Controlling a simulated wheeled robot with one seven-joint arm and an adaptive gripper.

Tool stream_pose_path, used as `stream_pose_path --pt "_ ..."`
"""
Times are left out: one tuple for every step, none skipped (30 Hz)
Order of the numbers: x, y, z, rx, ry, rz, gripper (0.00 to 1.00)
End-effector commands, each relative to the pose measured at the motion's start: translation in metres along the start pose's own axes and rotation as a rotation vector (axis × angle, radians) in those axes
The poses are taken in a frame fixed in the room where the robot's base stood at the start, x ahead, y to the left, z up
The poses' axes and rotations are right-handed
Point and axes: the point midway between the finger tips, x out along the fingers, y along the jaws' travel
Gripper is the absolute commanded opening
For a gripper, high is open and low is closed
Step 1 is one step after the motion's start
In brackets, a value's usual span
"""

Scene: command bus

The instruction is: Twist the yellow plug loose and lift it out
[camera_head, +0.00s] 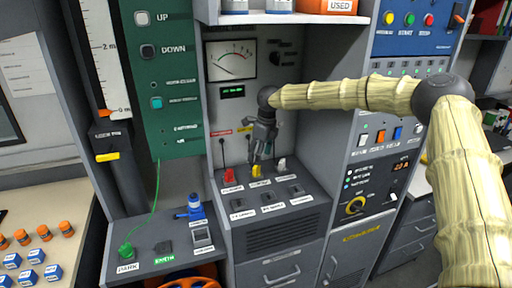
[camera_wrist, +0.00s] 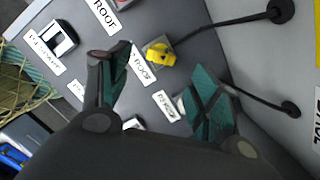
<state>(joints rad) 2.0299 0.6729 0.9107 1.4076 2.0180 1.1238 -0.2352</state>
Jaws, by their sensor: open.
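The yellow plug (camera_head: 255,170) sits in its socket on the sloped grey console (camera_head: 262,222), between a red plug (camera_head: 229,174) and a white plug (camera_head: 282,165). In the wrist view the yellow plug (camera_wrist: 160,54) shows between and just beyond my fingertips, with a black cord running to the wall. My gripper (camera_head: 262,155) is over the console, just above the yellow plug. In the wrist view my gripper (camera_wrist: 163,68) is open and empty, its teal-padded fingers on either side of the plug. I see no contact. The right finger partly hides the white plug.
Rocker switches (camera_head: 272,197) line the console in front of the plugs. Black cords (camera_wrist: 232,26) run from the wall behind to the plugs. A shelf (camera_head: 292,18) overhangs above. A lower console (camera_head: 160,238) with a blue valve (camera_head: 192,207) and green plug (camera_head: 126,250) stands left.

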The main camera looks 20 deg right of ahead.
Motion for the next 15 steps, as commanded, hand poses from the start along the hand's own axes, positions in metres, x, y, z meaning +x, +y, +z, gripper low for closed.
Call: stream_pose_path --pt "0.008 -0.001 0.001 0.0 0.004 0.002 0.62" --pt "0.014 -0.002 0.002 0.001 0.006 0.004 0.62" --pt "0.024 -0.005 0.004 0.002 0.009 0.006 0.62" --pt "0.031 -0.007 0.007 0.001 0.011 0.008 0.62" --pt "0.039 -0.009 0.009 0.001 0.014 0.01 0.62" --pt "0.048 -0.012 0.011 0.001 0.017 0.012 0.62" --pt "0.055 -0.013 0.013 0.001 0.019 0.014 0.62" --pt "0.061 -0.013 0.015 -0.001 0.022 0.016 0.62" --pt "0.068 -0.014 0.015 -0.001 0.023 0.016 0.62" --pt "0.073 -0.015 0.016 -0.001 0.024 0.017 0.62" --pt "0.078 -0.015 0.016 -0.001 0.025 0.018 0.62" --pt "0.082 -0.016 0.017 -0.001 0.024 0.018 0.62" --pt "0.085 -0.016 0.016 -0.001 0.024 0.018 0.62" --pt "0.086 -0.016 0.016 -0.001 0.024 0.017 0.62" --pt "0.088 -0.015 0.015 -0.001 0.023 0.017 0.62"
